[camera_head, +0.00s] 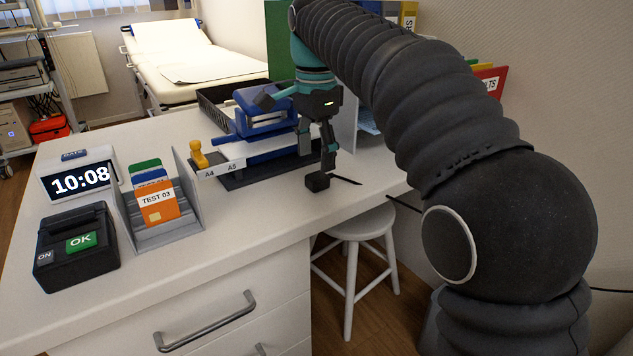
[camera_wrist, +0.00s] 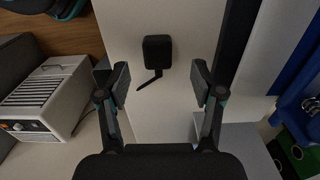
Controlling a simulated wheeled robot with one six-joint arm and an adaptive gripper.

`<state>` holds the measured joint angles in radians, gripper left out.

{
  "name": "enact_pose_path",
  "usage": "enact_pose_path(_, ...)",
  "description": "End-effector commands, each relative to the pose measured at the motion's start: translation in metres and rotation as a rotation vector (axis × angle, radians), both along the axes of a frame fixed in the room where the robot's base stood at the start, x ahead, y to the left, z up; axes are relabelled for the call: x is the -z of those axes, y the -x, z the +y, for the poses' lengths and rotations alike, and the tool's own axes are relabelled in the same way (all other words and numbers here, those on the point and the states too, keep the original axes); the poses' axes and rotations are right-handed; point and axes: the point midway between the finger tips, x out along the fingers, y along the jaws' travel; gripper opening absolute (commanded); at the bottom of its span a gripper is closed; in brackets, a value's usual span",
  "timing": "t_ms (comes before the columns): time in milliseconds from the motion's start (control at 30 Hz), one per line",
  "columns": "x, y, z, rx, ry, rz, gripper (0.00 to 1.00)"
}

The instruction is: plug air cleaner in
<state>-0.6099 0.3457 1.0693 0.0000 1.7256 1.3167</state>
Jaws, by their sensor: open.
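A small black block, seemingly the plug (camera_head: 318,181), lies on the white desk (camera_head: 245,240) near its right edge. A short dark cable runs from it toward that edge. In the wrist view the plug (camera_wrist: 157,48) sits beyond the fingertips, roughly centred between them, with the cable angling down and left. My gripper (camera_head: 317,153) points down just above the plug, open and empty; both fingers (camera_wrist: 160,82) show apart in the wrist view, not touching it. A white vented box with an orange light, possibly the air cleaner (camera_wrist: 45,98), is at left in the wrist view. No socket is clearly visible.
A blue hole punch (camera_head: 262,115) on a dark base stands just left of my gripper. A card holder (camera_head: 165,232), a clock (camera_head: 80,180) and a black OK device (camera_head: 77,262) are farther left. A white stool (camera_head: 352,232) stands below the desk edge.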

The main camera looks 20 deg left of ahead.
Motion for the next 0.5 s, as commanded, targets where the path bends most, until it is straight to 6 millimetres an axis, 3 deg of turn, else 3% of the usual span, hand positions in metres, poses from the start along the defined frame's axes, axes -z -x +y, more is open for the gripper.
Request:
enact_pose_path(300, 0.043, 0.004, 0.0, 0.0, 0.002, 0.003, 0.67)
enact_pose_path(500, 0.048, 0.004, 0.0, 0.0, 0.0, 0.0, 0.67)
